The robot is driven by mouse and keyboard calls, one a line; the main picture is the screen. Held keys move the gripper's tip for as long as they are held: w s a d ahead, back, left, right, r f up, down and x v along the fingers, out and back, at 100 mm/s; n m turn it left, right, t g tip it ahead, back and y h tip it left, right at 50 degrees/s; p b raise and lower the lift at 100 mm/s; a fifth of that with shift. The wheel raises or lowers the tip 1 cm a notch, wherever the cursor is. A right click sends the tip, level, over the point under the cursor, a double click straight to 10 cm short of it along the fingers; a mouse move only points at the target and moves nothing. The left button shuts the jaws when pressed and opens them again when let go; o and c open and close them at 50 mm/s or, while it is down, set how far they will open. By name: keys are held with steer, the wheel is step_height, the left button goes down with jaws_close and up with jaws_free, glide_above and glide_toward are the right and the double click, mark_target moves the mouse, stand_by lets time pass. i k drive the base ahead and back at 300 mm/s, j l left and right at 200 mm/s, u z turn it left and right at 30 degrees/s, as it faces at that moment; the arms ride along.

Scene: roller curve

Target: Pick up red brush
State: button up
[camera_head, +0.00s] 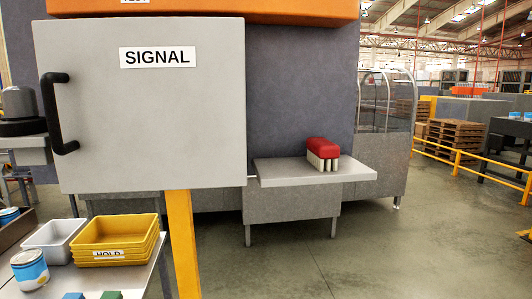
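The red brush (322,149) has a red top block and pale bristle tufts below it. It stands bristles down on a light grey shelf (280,176) right of the picture's middle. Nothing covers it and nothing touches it but the shelf. My gripper is not in this view, so its distance to the brush cannot be told.
A grey cabinet door marked SIGNAL (150,120), with a black handle (55,112), stands left of the shelf. A yellow post (182,240) is below it. Stacked yellow trays (115,235) and a can (30,270) sit on a front-left table. Floor right of the shelf is clear.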

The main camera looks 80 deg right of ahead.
mark_target(321, 154)
steer(key=z, duration=2.95)
